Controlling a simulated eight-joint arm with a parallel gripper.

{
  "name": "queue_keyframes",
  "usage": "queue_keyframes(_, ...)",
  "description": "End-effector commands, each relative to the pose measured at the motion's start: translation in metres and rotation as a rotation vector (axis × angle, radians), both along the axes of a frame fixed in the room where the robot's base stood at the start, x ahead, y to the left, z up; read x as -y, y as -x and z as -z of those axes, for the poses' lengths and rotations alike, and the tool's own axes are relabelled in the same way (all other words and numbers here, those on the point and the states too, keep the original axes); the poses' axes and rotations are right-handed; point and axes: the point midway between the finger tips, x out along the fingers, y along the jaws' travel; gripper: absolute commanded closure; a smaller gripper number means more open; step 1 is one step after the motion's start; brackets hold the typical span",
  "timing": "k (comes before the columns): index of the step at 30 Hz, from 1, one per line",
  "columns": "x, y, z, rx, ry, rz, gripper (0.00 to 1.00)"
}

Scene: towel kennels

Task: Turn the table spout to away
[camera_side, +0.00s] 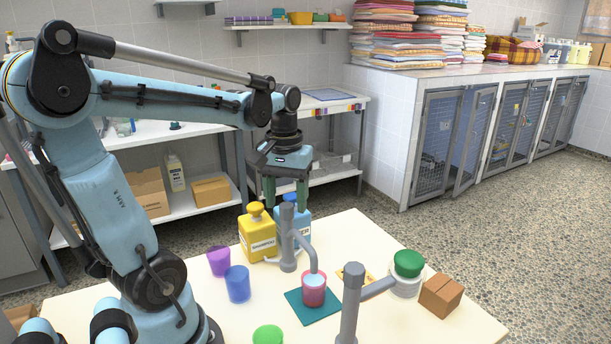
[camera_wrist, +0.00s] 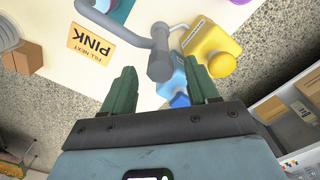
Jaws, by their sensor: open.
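The grey table spout (camera_side: 288,246) stands upright on the cream table, its arm curving towards the front right over a pink cup (camera_side: 313,291) on a teal mat (camera_side: 299,309). In the wrist view the spout (camera_wrist: 160,55) shows from above, its arm running to the upper left and a thin lever to the right. My gripper (camera_side: 286,200) is open, fingers pointing down, above the spout's post. In the wrist view the post's top lies between and just beyond the open fingertips (camera_wrist: 161,84). I cannot tell whether they touch it.
A yellow shampoo bottle (camera_side: 258,236) and a blue bottle (camera_side: 303,228) stand close behind the spout. Purple (camera_side: 219,261) and blue (camera_side: 238,284) cups are to its left. Another grey post (camera_side: 350,312) with a side arm stands in front right, near a green-capped jar (camera_side: 408,264) and brown block (camera_side: 440,295).

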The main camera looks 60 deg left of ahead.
Motion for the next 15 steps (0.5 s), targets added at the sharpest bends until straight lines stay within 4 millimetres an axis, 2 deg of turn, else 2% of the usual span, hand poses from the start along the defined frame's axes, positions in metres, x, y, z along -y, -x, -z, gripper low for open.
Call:
queue_keyframes(6,0.0,0.0,0.014,0.0,0.0,0.0,0.41)
queue_keyframes(15,0.0,0.0,0.016,0.0,0.0,0.0,0.41)
